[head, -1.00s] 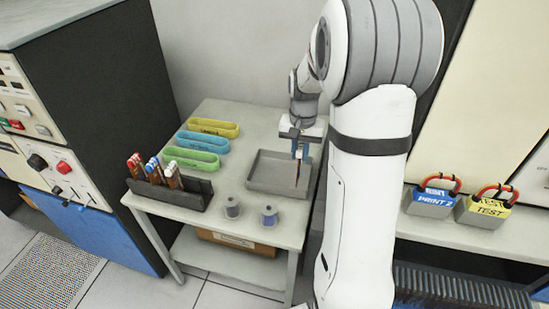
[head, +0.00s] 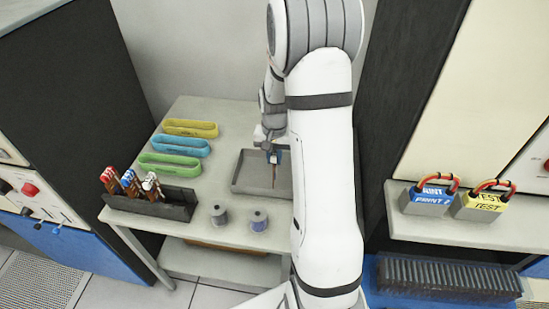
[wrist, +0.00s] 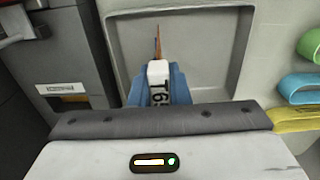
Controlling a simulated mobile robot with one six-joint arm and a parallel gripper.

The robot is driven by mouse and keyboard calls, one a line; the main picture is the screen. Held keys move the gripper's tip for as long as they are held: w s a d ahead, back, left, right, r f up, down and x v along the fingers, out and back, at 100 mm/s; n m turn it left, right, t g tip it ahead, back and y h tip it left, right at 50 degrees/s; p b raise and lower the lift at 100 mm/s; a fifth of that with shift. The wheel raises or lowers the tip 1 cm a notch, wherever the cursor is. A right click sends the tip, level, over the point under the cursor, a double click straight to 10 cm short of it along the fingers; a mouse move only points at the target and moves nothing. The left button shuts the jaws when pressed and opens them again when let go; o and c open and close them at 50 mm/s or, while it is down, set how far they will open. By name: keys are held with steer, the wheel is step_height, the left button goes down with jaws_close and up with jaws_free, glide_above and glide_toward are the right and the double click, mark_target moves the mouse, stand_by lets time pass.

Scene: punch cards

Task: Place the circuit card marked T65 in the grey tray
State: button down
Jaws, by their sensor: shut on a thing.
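My gripper (head: 274,157) is shut on the circuit card marked T65 (wrist: 158,72). The card has a white end with black lettering in the wrist view, and a thin brown edge extends beyond it. In the head view the card (head: 274,178) hangs upright below the fingers, over the grey tray (head: 237,187). The tray is shallow and looks empty; it also shows in the wrist view (wrist: 122,40). My arm hides the tray's right part in the head view. I cannot tell whether the card's lower end touches the tray floor.
A dark rack (head: 150,206) with several cards stands at the table's front left. Yellow (head: 190,128), blue (head: 180,146) and green (head: 170,163) holders lie behind it. Two spools, one grey (head: 218,215) and one bluish (head: 259,221), stand in front of the tray.

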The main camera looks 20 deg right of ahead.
steer(key=shift+f, duration=0.6)
steer(key=shift+s, duration=0.1)
steer(key=shift+f, duration=0.15)
steer(key=c, duration=1.4)
jaws_free()
steer(key=shift+o, duration=0.2)
